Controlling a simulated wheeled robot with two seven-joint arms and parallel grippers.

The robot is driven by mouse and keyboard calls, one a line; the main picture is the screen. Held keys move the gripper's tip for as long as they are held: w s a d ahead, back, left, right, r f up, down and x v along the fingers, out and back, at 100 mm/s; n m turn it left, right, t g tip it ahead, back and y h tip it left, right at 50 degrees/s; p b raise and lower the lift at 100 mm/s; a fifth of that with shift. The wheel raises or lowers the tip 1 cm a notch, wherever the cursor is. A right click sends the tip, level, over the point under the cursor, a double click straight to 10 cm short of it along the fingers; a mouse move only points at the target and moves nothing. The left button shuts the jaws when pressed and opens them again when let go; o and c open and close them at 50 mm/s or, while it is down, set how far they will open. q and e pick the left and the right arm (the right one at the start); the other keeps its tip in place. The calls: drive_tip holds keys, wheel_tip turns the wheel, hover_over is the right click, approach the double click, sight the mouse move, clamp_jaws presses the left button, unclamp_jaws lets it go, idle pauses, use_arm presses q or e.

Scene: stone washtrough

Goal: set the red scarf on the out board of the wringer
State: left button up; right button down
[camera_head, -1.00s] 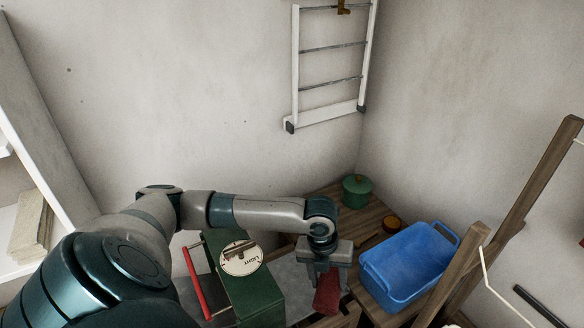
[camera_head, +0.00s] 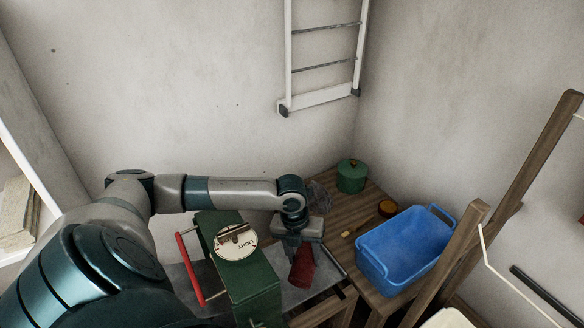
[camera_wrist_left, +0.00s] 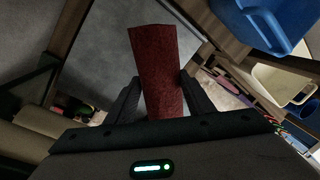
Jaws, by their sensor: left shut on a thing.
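The red scarf (camera_head: 302,267) hangs from my left gripper (camera_head: 296,247), which is shut on it. In the left wrist view the scarf (camera_wrist_left: 158,62) stands out as a narrow red strip between the two dark fingers of the left gripper (camera_wrist_left: 160,98). The green wringer (camera_head: 243,285) has a round dial reading LIGHT and a red-handled bar on its left. A grey board (camera_head: 293,294) lies to the right of the wringer, below the scarf. I cannot tell whether the scarf touches it. My right gripper is not in view.
A blue tub (camera_head: 405,250) stands on the wooden bench to the right. A wooden frame (camera_head: 535,175) rises at the right. A white rack (camera_head: 322,97) hangs on the wall.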

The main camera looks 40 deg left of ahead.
use_arm(q)
drive_tip(key=a+f+b, duration=0.2)
drive_tip(key=a, duration=0.1)
drive_tip(key=shift+w+a+f+b, duration=0.15)
drive_tip(key=shift+a+f+b, duration=0.15)
drive_tip(key=shift+f+b, duration=0.05)
drive_tip(key=shift+a+f, duration=0.1)
drive_tip(key=shift+a, duration=0.35)
wheel_tip(320, 180, down, 4)
drive_tip(key=b, duration=0.4)
drive_tip(key=shift+b, duration=0.35)
drive_tip(key=o, duration=1.2)
drive_tip(key=shift+o, duration=0.2)
